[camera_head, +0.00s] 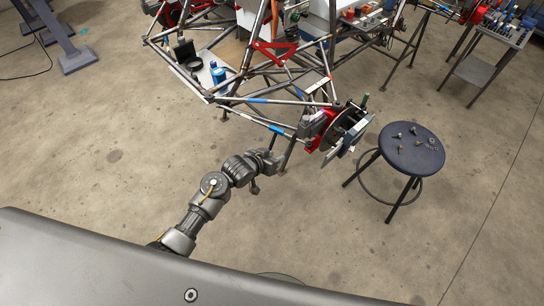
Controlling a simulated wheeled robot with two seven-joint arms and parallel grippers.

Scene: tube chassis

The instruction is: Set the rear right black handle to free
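The tube chassis (245,102) fills the top middle of the head view, a frame of metal tubes with blue tape bands. Its near corner carries a brake disc (343,126) beside red parts (314,142). A thin dark bar (289,152) slants down below this corner; I cannot tell whether it is the rear right black handle. My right gripper is not in view.
A round dark stool (411,147) with several small parts on it stands to the right. A workbench (491,38) is at the top right, and grey metal stands (70,45) are at the top left. The concrete floor on the left and lower right is clear.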

